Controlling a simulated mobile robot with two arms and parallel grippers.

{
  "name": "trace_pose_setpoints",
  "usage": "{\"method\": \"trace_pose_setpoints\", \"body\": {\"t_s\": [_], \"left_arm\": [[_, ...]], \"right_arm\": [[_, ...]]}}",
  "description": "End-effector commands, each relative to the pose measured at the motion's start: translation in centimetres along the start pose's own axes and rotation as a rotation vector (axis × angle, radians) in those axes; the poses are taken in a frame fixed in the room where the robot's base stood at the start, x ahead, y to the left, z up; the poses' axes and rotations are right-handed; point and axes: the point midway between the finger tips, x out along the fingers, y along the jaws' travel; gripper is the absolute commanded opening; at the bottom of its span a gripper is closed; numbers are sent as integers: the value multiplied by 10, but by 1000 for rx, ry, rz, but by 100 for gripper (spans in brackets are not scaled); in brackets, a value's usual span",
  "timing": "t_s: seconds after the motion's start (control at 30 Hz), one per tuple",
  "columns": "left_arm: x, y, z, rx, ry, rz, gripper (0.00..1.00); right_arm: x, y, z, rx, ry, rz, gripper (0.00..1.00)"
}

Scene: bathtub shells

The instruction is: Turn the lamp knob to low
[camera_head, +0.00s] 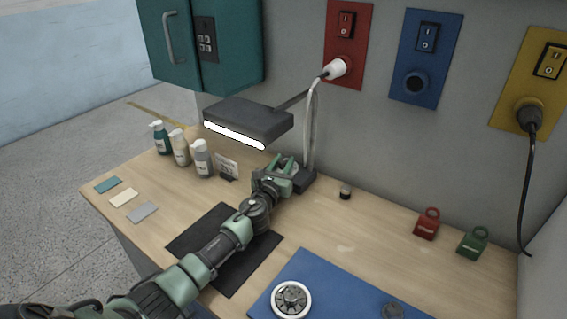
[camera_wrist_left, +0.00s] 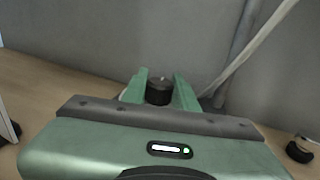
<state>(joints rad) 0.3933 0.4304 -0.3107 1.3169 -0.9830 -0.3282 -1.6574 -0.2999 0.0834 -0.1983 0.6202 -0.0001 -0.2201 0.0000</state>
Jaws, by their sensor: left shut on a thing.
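The desk lamp has a flat grey head (camera_head: 248,117) with a lit white strip along its front edge. Its dark base (camera_head: 304,180) stands on the table against the wall. My left gripper (camera_head: 286,168) is at the lamp base, below the lamp head. In the left wrist view the round black lamp knob (camera_wrist_left: 159,91) sits between the two green fingers, and the gripper is shut on it. The knob shows a small light mark on top, but I cannot read its setting. My fingers hide the knob in the head view. My right gripper is not in view.
Bottles (camera_head: 202,159) and a small card (camera_head: 227,167) stand left of the lamp. A small dark round item (camera_head: 346,190) is right of its base. The white plug (camera_head: 335,69) is in the red panel (camera_head: 357,20).

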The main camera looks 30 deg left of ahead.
Motion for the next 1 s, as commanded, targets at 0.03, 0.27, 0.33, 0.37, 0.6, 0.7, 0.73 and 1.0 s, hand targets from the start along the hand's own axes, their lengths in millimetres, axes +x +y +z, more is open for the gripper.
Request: {"method": "trace_pose_setpoints", "body": {"t_s": [0.03,0.27,0.33,0.37,0.6,0.7,0.73,1.0], "left_arm": [[0,1,0,3,-1,-11,0],[0,0,0,1,0,-79,0],[0,0,0,1,1,-78,0],[0,0,0,1,1,-78,0],[0,0,0,1,1,-77,50],[0,0,0,0,1,-77,50],[0,0,0,0,1,-77,50],[-22,2,-1,2,2,-78,50]], "right_arm": [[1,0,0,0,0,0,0],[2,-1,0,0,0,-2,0],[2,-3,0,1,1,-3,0],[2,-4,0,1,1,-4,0],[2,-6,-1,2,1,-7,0],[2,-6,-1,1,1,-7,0],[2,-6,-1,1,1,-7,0],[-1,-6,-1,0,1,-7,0]]}}
